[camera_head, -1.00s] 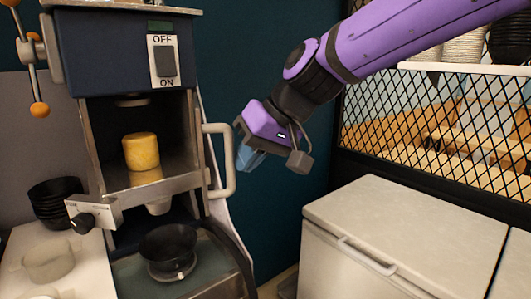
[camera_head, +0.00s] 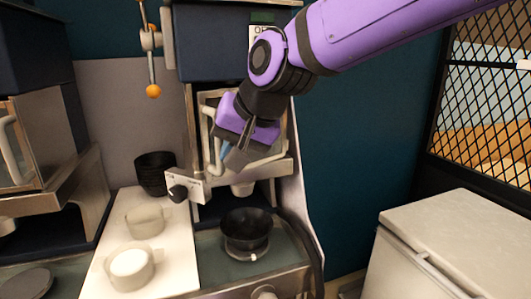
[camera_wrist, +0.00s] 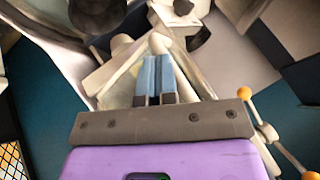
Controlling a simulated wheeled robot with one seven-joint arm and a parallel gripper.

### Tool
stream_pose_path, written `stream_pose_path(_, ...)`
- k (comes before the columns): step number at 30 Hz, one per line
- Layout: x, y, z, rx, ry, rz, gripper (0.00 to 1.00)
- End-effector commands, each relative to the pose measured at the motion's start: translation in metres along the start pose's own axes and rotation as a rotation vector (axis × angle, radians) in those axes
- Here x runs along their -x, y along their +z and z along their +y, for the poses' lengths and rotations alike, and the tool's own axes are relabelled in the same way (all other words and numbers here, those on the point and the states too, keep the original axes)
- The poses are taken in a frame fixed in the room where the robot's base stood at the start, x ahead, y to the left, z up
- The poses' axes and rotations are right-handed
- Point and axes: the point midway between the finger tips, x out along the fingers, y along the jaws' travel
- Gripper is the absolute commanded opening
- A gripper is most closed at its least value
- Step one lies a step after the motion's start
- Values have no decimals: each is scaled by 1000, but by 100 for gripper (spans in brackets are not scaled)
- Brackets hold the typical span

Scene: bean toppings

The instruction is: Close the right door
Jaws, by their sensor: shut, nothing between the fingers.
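The right machine's door (camera_head: 268,159) is a light-framed panel with a pale handle (camera_head: 212,140) at its left side. It stands across the front of the machine's opening, mostly hidden behind my gripper; I cannot tell whether it is fully closed. My gripper (camera_head: 227,151) is shut and empty, pointing down in front of the door just right of the handle. In the wrist view the blue fingers (camera_wrist: 154,75) are together over the pale frame; contact is unclear.
A black bowl (camera_head: 246,226) sits below the door on the machine's base. Another machine (camera_head: 42,150) stands far left. A white chest (camera_head: 450,240) is at right.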

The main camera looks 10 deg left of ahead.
Motion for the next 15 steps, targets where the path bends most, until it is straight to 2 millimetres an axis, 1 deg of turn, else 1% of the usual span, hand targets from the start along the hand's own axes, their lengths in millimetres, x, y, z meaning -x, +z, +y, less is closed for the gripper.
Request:
stream_pose_path(1, -8, -5, -8, 2, -2, -3, 0)
stream_pose_path(6, -28, -23, -28, 0, -1, -3, 0)
stream_pose_path(10, -40, -37, -38, 1, -1, -1, 0)
stream_pose_path(15, -52, -51, -47, -1, 1, -1, 0)
